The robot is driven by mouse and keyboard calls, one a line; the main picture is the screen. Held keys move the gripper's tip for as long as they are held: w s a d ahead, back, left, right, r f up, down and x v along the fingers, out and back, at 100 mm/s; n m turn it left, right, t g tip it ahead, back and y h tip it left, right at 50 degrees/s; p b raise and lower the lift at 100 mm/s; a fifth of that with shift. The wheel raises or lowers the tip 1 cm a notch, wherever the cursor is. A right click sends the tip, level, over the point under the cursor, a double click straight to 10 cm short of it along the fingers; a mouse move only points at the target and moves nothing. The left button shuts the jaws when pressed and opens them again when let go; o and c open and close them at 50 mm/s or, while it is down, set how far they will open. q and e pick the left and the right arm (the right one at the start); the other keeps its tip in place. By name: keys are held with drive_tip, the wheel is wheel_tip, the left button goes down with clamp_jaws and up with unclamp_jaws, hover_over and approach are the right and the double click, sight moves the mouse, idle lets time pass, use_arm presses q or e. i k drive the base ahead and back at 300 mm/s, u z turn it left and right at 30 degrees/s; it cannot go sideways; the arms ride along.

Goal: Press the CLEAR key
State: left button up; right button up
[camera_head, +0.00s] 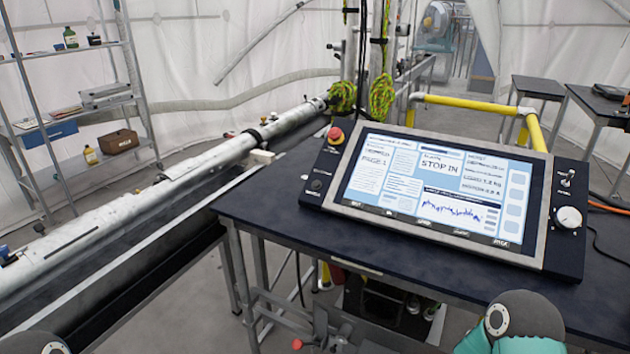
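A control console (545,205) with a large lit screen (405,190) stands tilted on a dark table. A row of small dark keys (424,222) runs along the screen's lower edge. Their labels are too small to read, so I cannot tell which is the CLEAR key. The screen shows text panels, "STOP IN" in large letters and a blue graph. Neither of my grippers is in view. Only rounded parts of my arms show at the bottom edge, left and right, apart from the console.
The console carries a red button (335,135) at left and a white knob (568,218) at right. Bare dark tabletop (290,228) lies in front. A long metal pipe (165,195) runs along the left. A yellow rail (470,103) stands behind.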

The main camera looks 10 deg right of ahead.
sight(463, 234)
drive_tip(key=u, duration=1.85)
drive_tip(key=i, duration=0.1)
drive_tip(key=z, duration=2.9)
